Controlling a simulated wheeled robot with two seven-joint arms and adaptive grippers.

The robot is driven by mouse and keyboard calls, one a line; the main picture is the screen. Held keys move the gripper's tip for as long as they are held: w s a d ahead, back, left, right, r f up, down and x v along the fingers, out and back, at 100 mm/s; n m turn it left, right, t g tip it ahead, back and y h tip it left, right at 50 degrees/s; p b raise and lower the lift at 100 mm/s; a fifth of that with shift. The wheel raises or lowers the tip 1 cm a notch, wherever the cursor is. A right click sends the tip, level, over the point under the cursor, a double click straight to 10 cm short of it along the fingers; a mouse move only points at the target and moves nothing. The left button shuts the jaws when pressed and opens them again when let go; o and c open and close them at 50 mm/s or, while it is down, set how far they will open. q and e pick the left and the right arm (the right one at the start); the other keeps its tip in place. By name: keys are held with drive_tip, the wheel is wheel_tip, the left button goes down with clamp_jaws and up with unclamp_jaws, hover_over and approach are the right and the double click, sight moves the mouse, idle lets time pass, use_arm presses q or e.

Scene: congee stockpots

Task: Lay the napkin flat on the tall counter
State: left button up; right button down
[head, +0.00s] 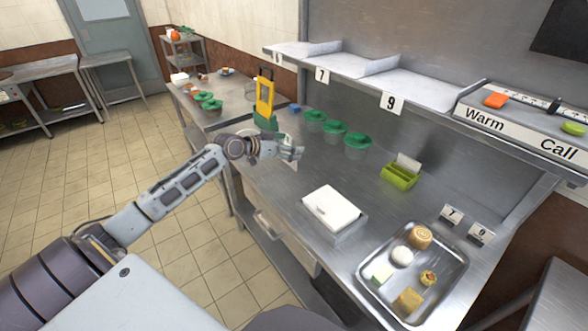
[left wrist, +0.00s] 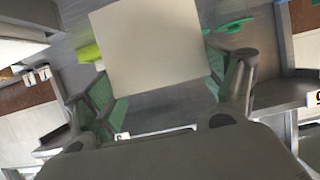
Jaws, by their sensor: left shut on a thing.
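My left gripper (head: 294,152) is above the steel counter (head: 262,183), near its left edge. In the left wrist view the gripper (left wrist: 165,78) is shut on a flat, pale square napkin (left wrist: 150,42), which spans the gap between the green-padded fingers. In the head view only a small pale piece, apparently the napkin (head: 290,164), shows under the fingers. It hangs clear of the counter as far as I can tell. My right gripper is not in view.
A white block (head: 331,207) on a grey base and a metal food tray (head: 448,262) stand on the counter. Several green-lidded tubs (head: 334,131) line the back, near a green holder (head: 399,178). A yellow-framed stand (head: 265,97) is behind the gripper. A numbered shelf (head: 425,86) overhangs.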

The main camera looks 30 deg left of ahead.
sight(287, 163)
use_arm(q)
wheel_tip(287, 163, down, 2)
drive_tip(key=shift+f, duration=0.4)
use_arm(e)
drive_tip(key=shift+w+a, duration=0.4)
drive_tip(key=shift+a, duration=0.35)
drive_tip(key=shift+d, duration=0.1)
use_arm(q)
drive_tip(key=shift+f, duration=0.45)
wheel_tip(287, 163, down, 3)
drive_tip(key=shift+r, duration=0.1)
drive_tip(key=shift+f, duration=0.75)
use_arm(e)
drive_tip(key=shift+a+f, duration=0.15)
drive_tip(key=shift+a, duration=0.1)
